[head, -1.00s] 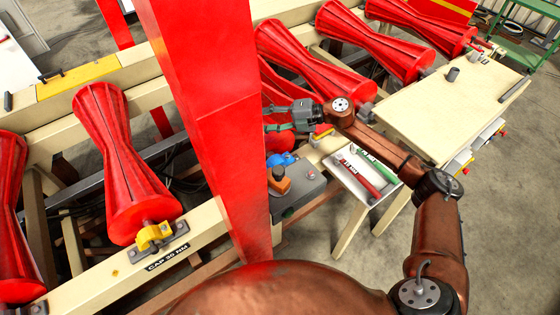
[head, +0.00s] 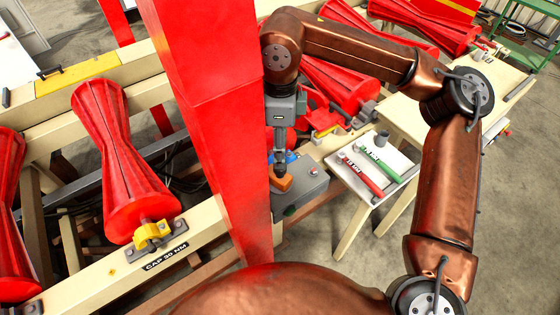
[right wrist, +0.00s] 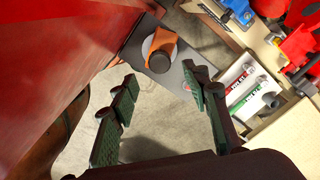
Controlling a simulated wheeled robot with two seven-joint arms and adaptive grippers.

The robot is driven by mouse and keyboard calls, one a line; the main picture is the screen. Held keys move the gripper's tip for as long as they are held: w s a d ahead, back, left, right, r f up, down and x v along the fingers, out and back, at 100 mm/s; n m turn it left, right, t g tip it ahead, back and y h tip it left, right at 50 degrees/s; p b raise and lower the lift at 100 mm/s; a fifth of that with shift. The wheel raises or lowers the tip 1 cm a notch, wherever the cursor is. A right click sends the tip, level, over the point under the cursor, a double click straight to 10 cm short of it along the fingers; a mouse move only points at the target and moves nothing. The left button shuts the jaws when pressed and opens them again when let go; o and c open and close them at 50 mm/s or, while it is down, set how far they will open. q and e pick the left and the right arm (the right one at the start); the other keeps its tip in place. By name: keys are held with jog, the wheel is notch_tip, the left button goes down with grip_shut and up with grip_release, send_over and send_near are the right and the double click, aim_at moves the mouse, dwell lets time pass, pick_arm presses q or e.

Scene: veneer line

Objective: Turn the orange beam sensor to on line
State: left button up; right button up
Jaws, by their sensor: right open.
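The orange beam sensor (head: 282,184) sits on top of a grey box (head: 312,188) beside the red post. In the right wrist view the orange sensor (right wrist: 168,44) has a dark round cap and sits on a pale disc. I cannot read any line marks by it. My right gripper (head: 279,158) points down just above and behind the sensor, partly in front of a blue part. In the right wrist view its two dark fingers (right wrist: 160,82) are apart and empty, with the sensor beyond their tips. My left gripper is not in view.
The red post (head: 215,120) stands close left of the gripper. A white tray (head: 352,186) with a red-handled and a green-handled wrench lies right of the box. Red waisted rollers (head: 130,165) line the wooden frame. A pale table (head: 405,115) stands behind my right arm.

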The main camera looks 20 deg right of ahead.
aim_at(278, 173)
notch_tip(278, 173, down, 5)
jog(key=shift+f+p, duration=0.1)
jog(key=shift+p, duration=0.3)
jog(key=shift+f, duration=0.45)
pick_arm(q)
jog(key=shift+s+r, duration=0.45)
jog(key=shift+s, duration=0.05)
